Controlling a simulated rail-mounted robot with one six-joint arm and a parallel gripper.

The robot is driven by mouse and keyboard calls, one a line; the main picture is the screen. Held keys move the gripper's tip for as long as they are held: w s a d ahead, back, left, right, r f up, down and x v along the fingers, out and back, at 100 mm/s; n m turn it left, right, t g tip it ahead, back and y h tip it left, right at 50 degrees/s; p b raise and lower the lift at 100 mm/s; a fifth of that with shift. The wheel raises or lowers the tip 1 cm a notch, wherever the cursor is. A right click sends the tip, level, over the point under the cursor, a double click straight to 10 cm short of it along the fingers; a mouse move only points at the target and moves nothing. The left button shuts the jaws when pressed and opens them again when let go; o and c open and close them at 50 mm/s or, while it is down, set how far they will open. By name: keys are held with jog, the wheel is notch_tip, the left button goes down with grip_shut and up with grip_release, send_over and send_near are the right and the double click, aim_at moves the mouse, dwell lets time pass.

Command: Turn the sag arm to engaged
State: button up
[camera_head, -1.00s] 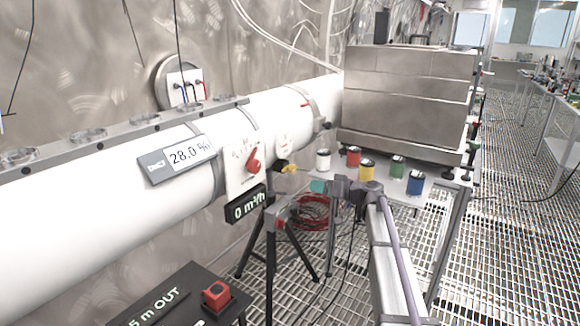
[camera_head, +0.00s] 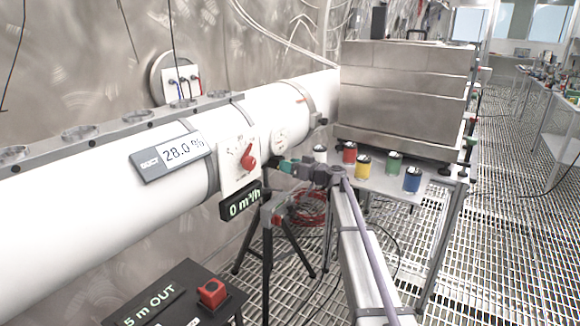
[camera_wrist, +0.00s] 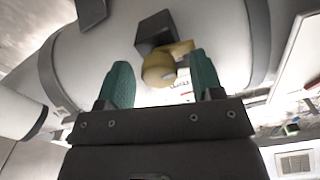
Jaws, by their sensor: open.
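A yellow lever with a rounded knob (camera_wrist: 160,70) stands out from a black block (camera_wrist: 155,32) on the white duct in the wrist view. It appears to be the sag arm; no label for it is readable. My gripper (camera_wrist: 158,60) is open, with one green finger on each side of the yellow knob. I cannot tell whether either finger touches it. In the head view my gripper (camera_head: 284,165) is at the duct's near side and hides the yellow lever. A small white dial plate (camera_head: 280,140) is on the duct just above it.
A panel with a red knob (camera_head: 248,161) and a 0 m³/h display (camera_head: 241,204) are left of my gripper. Several coloured jars, including a yellow one (camera_head: 363,169), stand on the table to the right. A black tripod (camera_head: 268,240) stands below.

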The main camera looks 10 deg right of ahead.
jog(key=shift+w+a, duration=0.1)
jog(key=c, duration=0.9)
